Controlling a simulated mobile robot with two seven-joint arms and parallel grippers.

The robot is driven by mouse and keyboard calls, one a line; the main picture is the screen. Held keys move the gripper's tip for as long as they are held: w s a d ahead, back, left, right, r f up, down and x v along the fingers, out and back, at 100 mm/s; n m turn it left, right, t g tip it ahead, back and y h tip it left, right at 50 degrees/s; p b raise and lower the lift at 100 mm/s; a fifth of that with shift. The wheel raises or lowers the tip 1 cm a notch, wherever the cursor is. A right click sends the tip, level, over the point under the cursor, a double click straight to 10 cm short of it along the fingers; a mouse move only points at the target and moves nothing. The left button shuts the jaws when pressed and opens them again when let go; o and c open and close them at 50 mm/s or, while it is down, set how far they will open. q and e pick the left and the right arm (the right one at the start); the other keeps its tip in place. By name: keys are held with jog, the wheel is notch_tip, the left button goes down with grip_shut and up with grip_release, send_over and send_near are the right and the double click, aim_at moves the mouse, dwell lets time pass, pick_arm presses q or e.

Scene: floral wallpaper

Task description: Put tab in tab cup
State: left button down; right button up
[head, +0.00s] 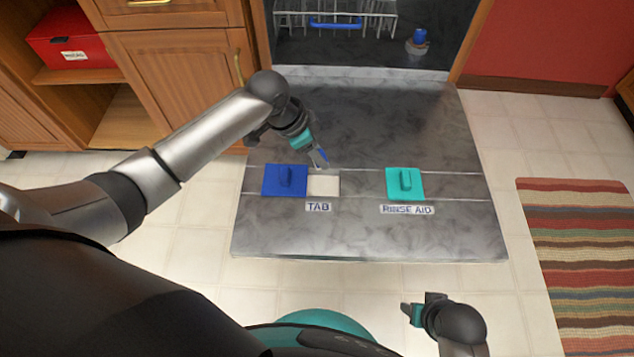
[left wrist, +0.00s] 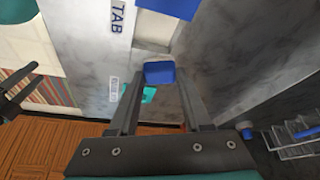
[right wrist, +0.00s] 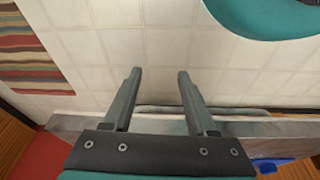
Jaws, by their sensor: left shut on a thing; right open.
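My left gripper (head: 318,157) is shut on a small blue tab (left wrist: 160,72), which sits between its fingertips in the left wrist view. It holds the tab over the open dishwasher door, just behind the tab cup. The tab cup (head: 324,186) is a pale, open recess above the TAB label (head: 318,207). Its blue lid (head: 284,181) is beside it on the left, leaving the cup uncovered. Part of the cup shows in the left wrist view, beyond the tab. My right gripper (right wrist: 158,85) is open and empty, in front of the door, over the floor.
A teal rinse aid lid (head: 405,183) is on the right of the grey door (head: 370,235). Behind are a rack with a blue handle (head: 335,23) and a blue-topped object (head: 419,40). A striped rug (head: 585,260) lies right; wooden cabinets (head: 185,80) stand left.

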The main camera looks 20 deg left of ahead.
pick_arm(q)
notch_tip(320, 180, down, 7)
jog(key=b, duration=0.3)
jog(key=shift+r, duration=0.1)
jog(key=shift+f+b, duration=0.7)
jog(key=shift+f, duration=0.4)
notch_tip(320, 180, down, 2)
jog(key=shift+f+b, duration=0.2)
jog(key=shift+b, duration=0.55)
jog(key=shift+f, duration=0.1)
pick_arm(e)
jog(key=w+a+r+t, duration=0.1)
jog(key=w+r, duration=0.1)
jog(key=r, duration=0.3)
jog(key=w+a+r+t+y, duration=0.1)
jog(key=r+t, duration=0.1)
jog(key=r, duration=0.4)
jog(key=shift+w, duration=0.35)
pick_arm(q)
jog(key=shift+f, duration=0.1)
jog(key=c, duration=0.6)
grip_release()
